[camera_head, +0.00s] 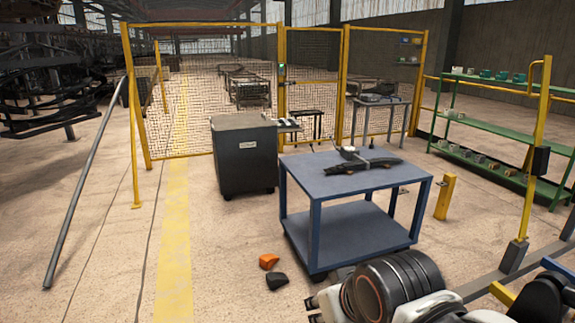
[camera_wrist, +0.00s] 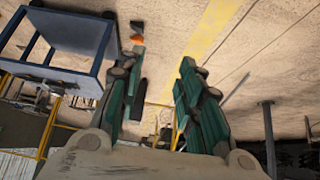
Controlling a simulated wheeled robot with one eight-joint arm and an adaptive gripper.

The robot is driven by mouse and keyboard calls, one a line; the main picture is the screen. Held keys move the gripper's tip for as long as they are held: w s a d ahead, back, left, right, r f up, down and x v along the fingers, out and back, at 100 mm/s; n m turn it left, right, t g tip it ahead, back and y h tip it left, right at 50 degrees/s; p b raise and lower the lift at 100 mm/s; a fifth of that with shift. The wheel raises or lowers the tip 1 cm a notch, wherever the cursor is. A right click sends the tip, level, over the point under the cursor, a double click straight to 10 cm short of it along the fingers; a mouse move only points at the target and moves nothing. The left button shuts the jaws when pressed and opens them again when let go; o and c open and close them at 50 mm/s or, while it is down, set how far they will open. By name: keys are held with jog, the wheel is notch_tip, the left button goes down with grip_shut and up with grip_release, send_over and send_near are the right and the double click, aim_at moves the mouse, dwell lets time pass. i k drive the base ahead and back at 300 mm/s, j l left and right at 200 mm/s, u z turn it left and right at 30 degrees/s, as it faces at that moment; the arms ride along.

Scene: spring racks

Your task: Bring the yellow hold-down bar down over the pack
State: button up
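A dark, slightly curved pack (camera_head: 363,172) lies on the top of the blue table (camera_head: 325,178), with a small pale piece at its upper left. A tall yellow bar (camera_head: 535,150) stands steeply upright at the right, with a black box on it and a grey foot at its lower end. I cannot tell whether it is the hold-down bar. My gripper (camera_wrist: 161,62) is open and empty in the wrist view, its two green-padded fingers apart above bare floor. In the head view my arm fills the bottom right, and the fingers barely show. My gripper is apart from the table and the bar.
An orange wedge (camera_head: 268,261) and a black wedge (camera_head: 276,281) lie on the floor by the table. A dark bin (camera_head: 246,158), yellow mesh fence (camera_head: 205,110), short yellow post (camera_head: 445,197) and green shelves (camera_head: 490,122) stand around. Floor at the left is mostly clear.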

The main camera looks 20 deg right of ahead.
aim_at(540, 153)
jog(key=i+z, duration=0.2)
jog(key=z, duration=0.25)
jog(key=i+j+z, duration=0.2)
jog(key=z, duration=0.25)
jog(key=i+j+z, duration=0.15)
jog(key=z, duration=0.3)
jog(key=i+j+z, duration=0.1)
jog(key=j+z, duration=0.2)
jog(key=z, duration=0.2)
jog(key=i+j+z, duration=0.1)
jog(key=j+z, duration=0.2)
jog(key=z, duration=0.15)
jog(key=i+j+z, duration=0.15)
jog(key=j+z, duration=0.5)
jog(key=j, duration=0.25)
jog(key=i, duration=0.05)
